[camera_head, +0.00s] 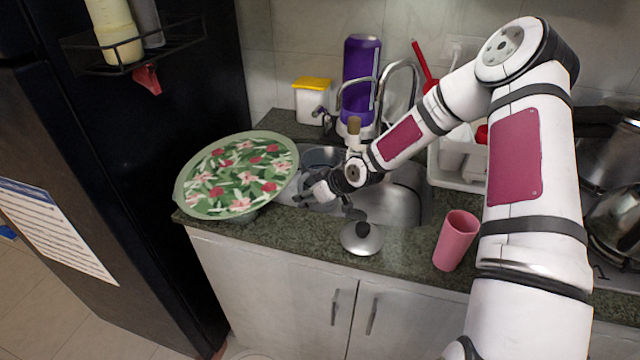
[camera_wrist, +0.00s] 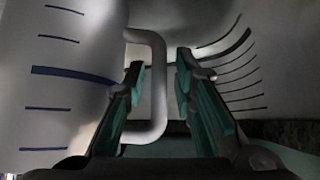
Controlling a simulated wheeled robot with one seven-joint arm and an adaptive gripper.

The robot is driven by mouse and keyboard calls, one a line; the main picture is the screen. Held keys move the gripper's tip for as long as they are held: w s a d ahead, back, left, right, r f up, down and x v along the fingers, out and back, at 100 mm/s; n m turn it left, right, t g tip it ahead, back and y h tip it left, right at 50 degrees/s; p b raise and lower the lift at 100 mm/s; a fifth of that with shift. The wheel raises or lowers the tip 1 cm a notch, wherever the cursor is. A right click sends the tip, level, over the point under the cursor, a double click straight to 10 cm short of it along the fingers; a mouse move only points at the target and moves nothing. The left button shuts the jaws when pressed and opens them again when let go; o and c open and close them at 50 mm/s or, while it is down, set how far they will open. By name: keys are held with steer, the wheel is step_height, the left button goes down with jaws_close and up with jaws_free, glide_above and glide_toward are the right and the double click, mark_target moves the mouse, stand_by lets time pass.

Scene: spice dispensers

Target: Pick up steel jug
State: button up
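In the wrist view a pale grey jug-like body (camera_wrist: 62,62) with dark blue lines fills the left side. Its upright loop handle (camera_wrist: 158,88) stands between the two fingers of my gripper (camera_wrist: 160,92). The fingers are apart, with a visible gap on the right of the handle, so they are not closed on it. In the head view my gripper (camera_head: 318,194) reaches down over the sink (camera_head: 405,200), just right of the floral plate. The jug cannot be told apart clearly there; my gripper and wrist hide part of the sink.
A metal lid (camera_head: 362,240) with a dark knob and a pink cup (camera_head: 456,240) stand near the counter's front edge. The faucet (camera_head: 412,75) and a purple container (camera_head: 360,62) are behind.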

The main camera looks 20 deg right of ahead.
steer(key=x, duration=0.3)
steer(key=shift+w+f, duration=0.15)
steer(key=shift+f, duration=0.1)
jaws_close()
steer(key=shift+w+r, duration=0.15)
